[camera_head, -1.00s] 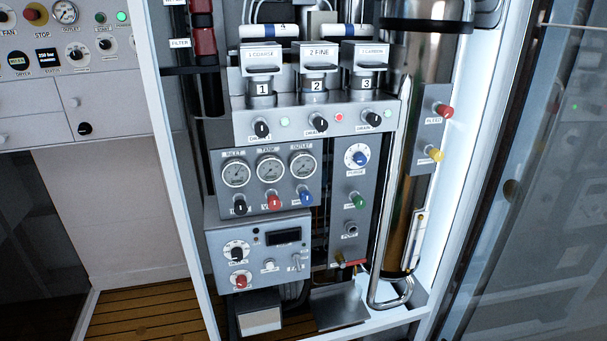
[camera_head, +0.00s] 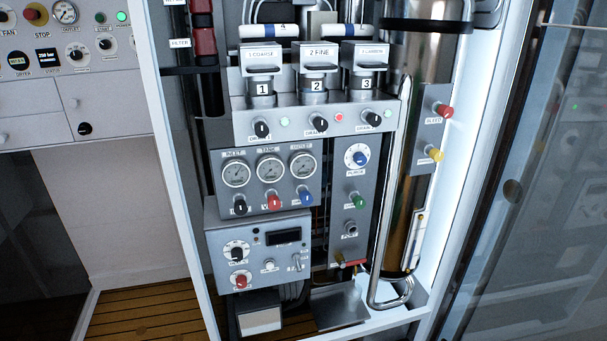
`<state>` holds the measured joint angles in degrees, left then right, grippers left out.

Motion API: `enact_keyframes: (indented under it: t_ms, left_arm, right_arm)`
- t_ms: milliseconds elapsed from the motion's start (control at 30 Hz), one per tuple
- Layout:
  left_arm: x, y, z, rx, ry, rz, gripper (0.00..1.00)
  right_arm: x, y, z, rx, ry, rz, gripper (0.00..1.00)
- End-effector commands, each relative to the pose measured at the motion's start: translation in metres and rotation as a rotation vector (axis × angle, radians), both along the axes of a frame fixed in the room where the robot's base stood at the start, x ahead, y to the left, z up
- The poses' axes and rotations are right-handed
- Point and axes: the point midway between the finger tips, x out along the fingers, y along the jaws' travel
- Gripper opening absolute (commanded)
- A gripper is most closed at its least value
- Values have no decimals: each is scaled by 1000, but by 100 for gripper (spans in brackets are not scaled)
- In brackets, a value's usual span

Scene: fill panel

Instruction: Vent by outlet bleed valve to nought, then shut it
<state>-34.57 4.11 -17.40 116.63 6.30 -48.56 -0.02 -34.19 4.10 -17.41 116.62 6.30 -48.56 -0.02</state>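The panel (camera_head: 216,165) carries three round gauges labelled inlet (camera_head: 236,173), tank (camera_head: 270,168) and outlet (camera_head: 303,164); their needle readings are too small to tell. Below them sit a black knob (camera_head: 240,207), a red knob (camera_head: 274,202) and a blue knob (camera_head: 306,197), the blue one under the outlet gauge. A red knob (camera_head: 442,110) with a small label, perhaps "bleed", and a yellow knob (camera_head: 435,155) sit on a plate at the tall metal cylinder (camera_head: 408,200). Whether any valve is open cannot be told. Neither gripper is in view.
Three numbered filter housings (camera_head: 316,86) stand above a row of black drain knobs. A column right of the gauges has a blue-and-white dial (camera_head: 357,156) and green knob (camera_head: 358,200). The white cabinet frame (camera_head: 175,160) borders the left; a glass door (camera_head: 535,200) stands right.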

Motion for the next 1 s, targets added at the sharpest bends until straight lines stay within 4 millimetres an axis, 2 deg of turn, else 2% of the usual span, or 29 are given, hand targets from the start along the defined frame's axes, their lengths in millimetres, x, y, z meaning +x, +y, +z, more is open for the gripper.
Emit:
enact_keyframes:
  t_ms: [267, 633, 1000]
  left_arm:
    - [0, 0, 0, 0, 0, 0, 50]
    - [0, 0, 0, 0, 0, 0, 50]
    - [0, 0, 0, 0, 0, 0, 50]
  right_arm:
    - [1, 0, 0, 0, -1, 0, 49]
    - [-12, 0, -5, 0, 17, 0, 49]
    - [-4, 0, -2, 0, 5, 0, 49]
